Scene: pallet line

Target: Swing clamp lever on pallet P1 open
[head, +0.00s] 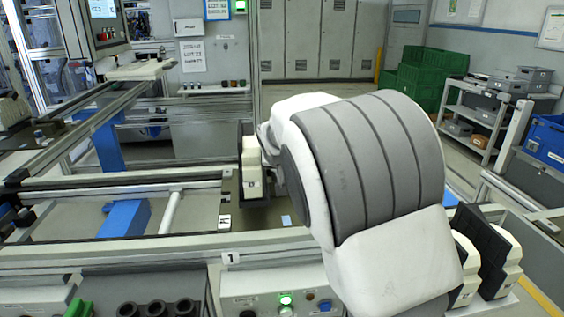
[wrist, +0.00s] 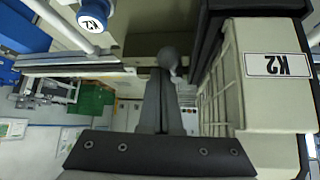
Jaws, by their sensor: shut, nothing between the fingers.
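In the wrist view my gripper (wrist: 161,76) reaches up from the bottom, with its two dark fingers together and nothing between them. A dark grey ball knob (wrist: 169,58), apparently the clamp lever's end, shows right at the fingertips. I cannot tell whether they touch. The rest of the lever and its angle are hidden. Right of the fingers is a cream block (wrist: 265,95) with a K2 label, upside down. In the head view my arm covers the work spot. A cream block (head: 252,160) in a dark holder shows just left of it; the lever cannot be made out.
A front rail (head: 185,244) carries a plate marked 1 above a panel with a lit green button (head: 286,299). More cream blocks (head: 497,265) stand at the right. Conveyor rails run left. Green crates (head: 422,75) and a grey shelf cart (head: 480,113) stand behind.

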